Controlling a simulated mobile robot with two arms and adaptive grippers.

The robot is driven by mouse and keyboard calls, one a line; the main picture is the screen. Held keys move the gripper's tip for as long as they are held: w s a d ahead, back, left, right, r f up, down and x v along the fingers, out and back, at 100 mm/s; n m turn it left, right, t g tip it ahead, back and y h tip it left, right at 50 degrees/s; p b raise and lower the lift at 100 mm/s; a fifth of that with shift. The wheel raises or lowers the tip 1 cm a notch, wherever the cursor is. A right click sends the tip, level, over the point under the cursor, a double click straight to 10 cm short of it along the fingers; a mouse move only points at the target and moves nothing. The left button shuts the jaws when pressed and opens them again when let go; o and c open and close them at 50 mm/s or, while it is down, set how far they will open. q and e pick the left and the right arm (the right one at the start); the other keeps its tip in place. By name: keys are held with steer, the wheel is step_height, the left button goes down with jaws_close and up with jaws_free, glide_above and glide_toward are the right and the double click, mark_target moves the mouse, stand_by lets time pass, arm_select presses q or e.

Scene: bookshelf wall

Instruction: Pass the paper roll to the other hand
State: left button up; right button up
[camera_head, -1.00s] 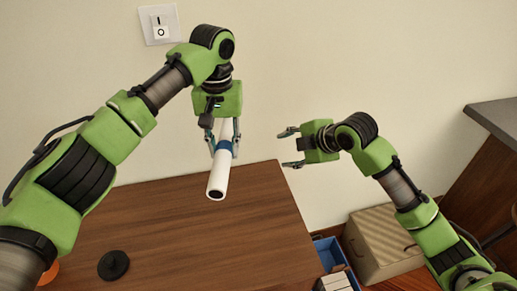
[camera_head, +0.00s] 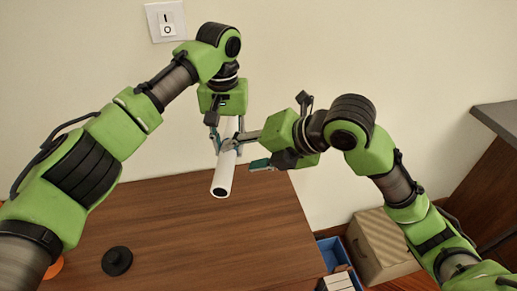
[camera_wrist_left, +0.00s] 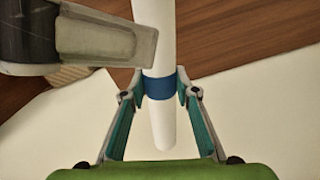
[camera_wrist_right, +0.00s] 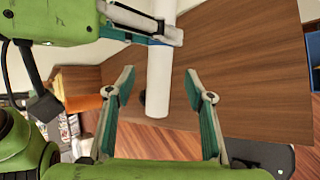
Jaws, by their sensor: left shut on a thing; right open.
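The white paper roll (camera_head: 223,180) is held up in the air above the table in the head view. It has a blue band (camera_wrist_left: 159,88), seen in the left wrist view. My left gripper (camera_head: 228,143) is shut on the roll at the band. My right gripper (camera_head: 250,153) is open and close to the roll from the right. In the right wrist view, the roll (camera_wrist_right: 159,85) shows between the open right fingers (camera_wrist_right: 160,90), apparently without contact. A right finger (camera_wrist_left: 105,40) crosses near the roll in the left wrist view.
The brown wooden table (camera_head: 190,240) lies below, with a black round knob-like object (camera_head: 117,261) on it. A cardboard box (camera_head: 380,245) and a blue bin (camera_head: 330,250) stand on the right. A light switch (camera_head: 166,22) is on the wall.

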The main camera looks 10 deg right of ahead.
mark_target(232, 158)
steer(key=x, duration=0.6)
steer(key=c, duration=1.2)
arm_select(q)
steer(key=o, duration=1.2)
arm_select(e)
steer(key=shift+c, duration=0.4)
arm_select(q)
steer(key=shift+o, duration=0.2)
